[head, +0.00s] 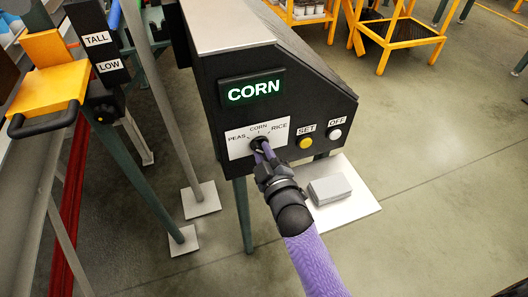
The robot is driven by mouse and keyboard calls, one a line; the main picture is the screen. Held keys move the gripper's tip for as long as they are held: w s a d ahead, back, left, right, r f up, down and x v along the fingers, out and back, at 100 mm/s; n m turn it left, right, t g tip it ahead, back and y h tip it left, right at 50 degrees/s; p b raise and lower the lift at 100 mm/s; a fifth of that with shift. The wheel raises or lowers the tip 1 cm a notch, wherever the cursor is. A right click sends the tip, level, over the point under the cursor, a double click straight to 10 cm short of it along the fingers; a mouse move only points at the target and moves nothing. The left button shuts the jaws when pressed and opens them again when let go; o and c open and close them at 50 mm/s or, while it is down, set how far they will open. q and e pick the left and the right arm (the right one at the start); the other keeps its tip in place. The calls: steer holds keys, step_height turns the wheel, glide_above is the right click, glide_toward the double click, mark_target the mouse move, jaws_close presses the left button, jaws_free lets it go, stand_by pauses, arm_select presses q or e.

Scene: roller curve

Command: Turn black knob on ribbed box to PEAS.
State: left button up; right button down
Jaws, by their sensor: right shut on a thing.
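The ribbed box (225,80) is a dark control box on a stand in the middle of the head view. Its lit green display (252,88) reads CORN. Below it a white dial plate (243,141) is marked PEAS at the left, CORN at the top and RICE at the right. The black knob (257,144) sits at the middle of this plate, mostly hidden by my gripper. My right gripper (262,150) reaches up from the lower right and is shut on the knob. The knob's pointer is too covered to read. My left gripper is out of view.
A yellow SET button (306,143) and a white OFF button (336,134) sit right of the dial, close to my gripper. A grey block (330,190) lies on a white plate below. A post with TALL and LOW labels (97,39) stands at left.

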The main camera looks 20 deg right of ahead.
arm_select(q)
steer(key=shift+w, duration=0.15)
arm_select(e)
steer(key=c, duration=0.8)
jaws_free()
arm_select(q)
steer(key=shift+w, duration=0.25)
arm_select(e)
steer(key=shift+o, duration=1.2)
arm_select(q)
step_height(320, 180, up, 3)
steer(key=p, duration=0.3)
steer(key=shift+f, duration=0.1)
arm_select(e)
steer(key=s, duration=1)
steer(key=shift+d, duration=0.15)
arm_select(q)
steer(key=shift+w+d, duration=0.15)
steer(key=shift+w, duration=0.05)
